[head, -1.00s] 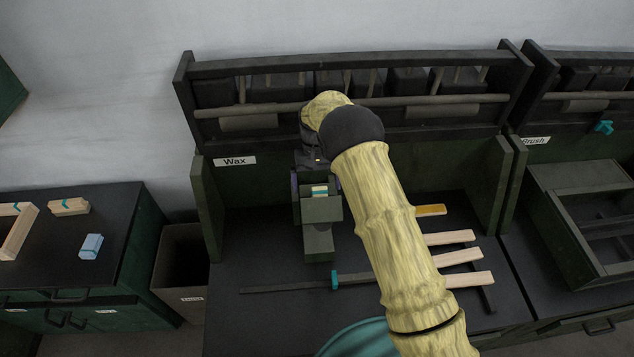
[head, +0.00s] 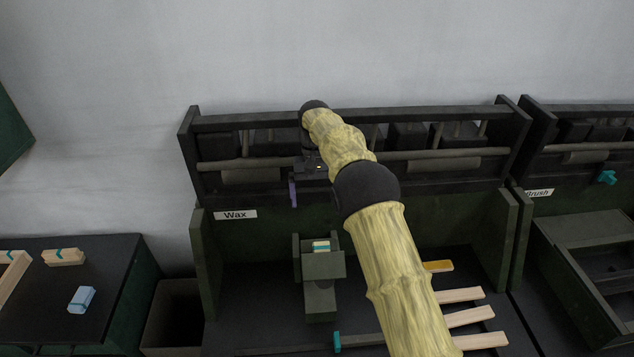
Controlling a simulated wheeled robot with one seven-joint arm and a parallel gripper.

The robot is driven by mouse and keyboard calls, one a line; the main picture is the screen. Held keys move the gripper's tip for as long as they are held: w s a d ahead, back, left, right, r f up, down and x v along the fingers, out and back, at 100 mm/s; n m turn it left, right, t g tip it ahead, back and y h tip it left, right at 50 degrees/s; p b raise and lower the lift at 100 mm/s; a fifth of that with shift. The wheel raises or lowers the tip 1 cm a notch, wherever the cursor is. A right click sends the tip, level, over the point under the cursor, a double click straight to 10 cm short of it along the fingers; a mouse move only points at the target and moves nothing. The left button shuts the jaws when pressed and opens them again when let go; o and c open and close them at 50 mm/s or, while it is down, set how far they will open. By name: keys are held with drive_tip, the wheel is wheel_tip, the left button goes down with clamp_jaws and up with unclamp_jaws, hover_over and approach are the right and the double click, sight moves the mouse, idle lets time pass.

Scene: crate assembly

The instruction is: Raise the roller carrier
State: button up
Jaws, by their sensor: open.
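The roller carrier looks to be the long grey bar (head: 420,155) across the front of the black upright frame at the Wax station. A thick grey roller (head: 250,176) hangs below its left part, and another roller (head: 443,165) below its right part. The bar sits low on the frame, under the top rail. My gripper (head: 308,182) is open, in front of the bar's left-middle part. One purple finger shows; the other is hidden by my arm. My arm also covers the middle of the bar. I cannot tell whether the gripper touches the bar.
Below stands a green holder (head: 322,266) with a light block (head: 321,246) in it. Several wooden sticks (head: 470,318) and a yellow block (head: 438,266) lie on the dark bench right of my arm. Green side walls (head: 204,265) bound the station. A Brush station adjoins at right.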

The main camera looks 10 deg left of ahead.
drive_tip(key=shift+p+v, duration=0.3)
drive_tip(key=shift+v, duration=1.85)
drive_tip(key=shift+d, duration=0.15)
drive_tip(key=s+d+r+m+t+y, duration=0.1)
drive_tip(key=s+d+t, duration=0.15)
drive_tip(key=d, duration=0.75)
drive_tip(key=s+d+r+m+t, duration=0.1)
drive_tip(key=s+d+m, duration=0.15)
drive_tip(key=d, duration=0.65)
drive_tip(key=s+d+f+t, duration=0.1)
drive_tip(key=s+d, duration=0.4)
drive_tip(key=s, duration=0.5)
drive_tip(key=s+d+f+t, duration=0.1)
drive_tip(key=s+d+f, duration=0.1)
drive_tip(key=s+d, duration=0.4)
drive_tip(key=s, duration=0.5)
drive_tip(key=shift+w+f, duration=0.1)
